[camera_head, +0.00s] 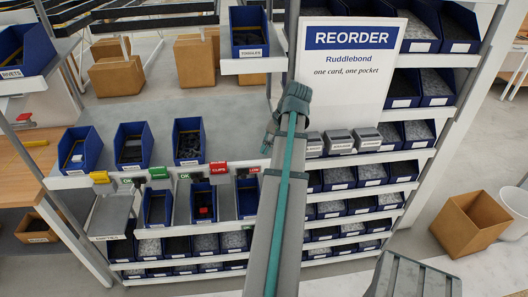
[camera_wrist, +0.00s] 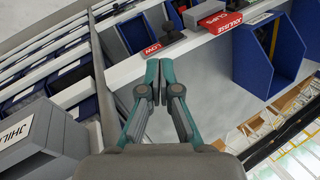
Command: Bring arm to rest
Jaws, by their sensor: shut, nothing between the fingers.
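My gripper (camera_wrist: 160,72) shows in the wrist view with its two teal-tipped fingers together and nothing between them. In the head view my arm stretches up the middle, in front of the shelf rack, and its end is near the left edge of the REORDER board (camera_head: 353,80). In the wrist view the fingertips appear in front of a pale shelf edge (camera_wrist: 192,42), close below a red LOW tag (camera_wrist: 151,49). I cannot tell whether they touch it.
Blue bins (camera_head: 132,147) stand on the grey shelf left of my arm, with coloured tags (camera_head: 219,168) along a rail. Grey labelled boxes (camera_head: 340,141) sit under the board. A cardboard box (camera_head: 468,222) and a white bin (camera_head: 515,212) stand on the floor at right.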

